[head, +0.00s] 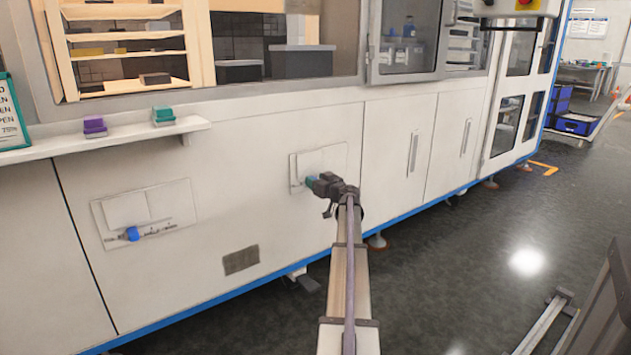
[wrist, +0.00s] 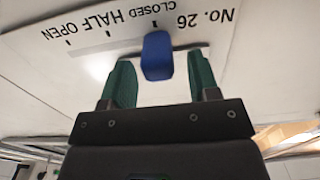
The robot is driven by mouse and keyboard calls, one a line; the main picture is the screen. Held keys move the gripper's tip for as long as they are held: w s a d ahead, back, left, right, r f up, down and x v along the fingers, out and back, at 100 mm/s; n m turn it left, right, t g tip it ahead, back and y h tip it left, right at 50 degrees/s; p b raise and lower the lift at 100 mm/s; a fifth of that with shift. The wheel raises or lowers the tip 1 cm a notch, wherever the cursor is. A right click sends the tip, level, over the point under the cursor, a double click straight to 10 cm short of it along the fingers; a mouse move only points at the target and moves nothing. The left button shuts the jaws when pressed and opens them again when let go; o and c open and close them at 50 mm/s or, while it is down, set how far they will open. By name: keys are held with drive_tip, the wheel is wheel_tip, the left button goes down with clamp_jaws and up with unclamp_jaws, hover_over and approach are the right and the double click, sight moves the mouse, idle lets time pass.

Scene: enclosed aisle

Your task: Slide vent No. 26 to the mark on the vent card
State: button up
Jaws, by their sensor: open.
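My gripper (head: 311,182) is at the right-hand vent panel (head: 335,158) in the head view and hides its knob there. In the wrist view, my gripper (wrist: 161,64) is open, with one green finger on each side of a blue slider knob (wrist: 157,56). Gaps show between the knob and both fingers. The vent plate (wrist: 225,52) reads "No. 26", "CLOSED", "HALF" and "OPEN", upside down in this view. The knob is by the CLOSED end of the scale. The vent card (head: 12,115) is cut off at the left edge; its visible text ends in "75%".
Another vent panel (head: 145,212) with a blue knob (head: 131,234) is on the left. A shelf (head: 150,132) above it holds a purple block (head: 94,127) and a green block (head: 163,116). Cabinet doors with handles (head: 413,150) are to the right. Dark floor (head: 470,260) is open at right.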

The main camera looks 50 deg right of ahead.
drive_tip(key=shift+w+d, duration=0.2)
drive_tip(key=shift+w, duration=0.3)
clamp_jaws()
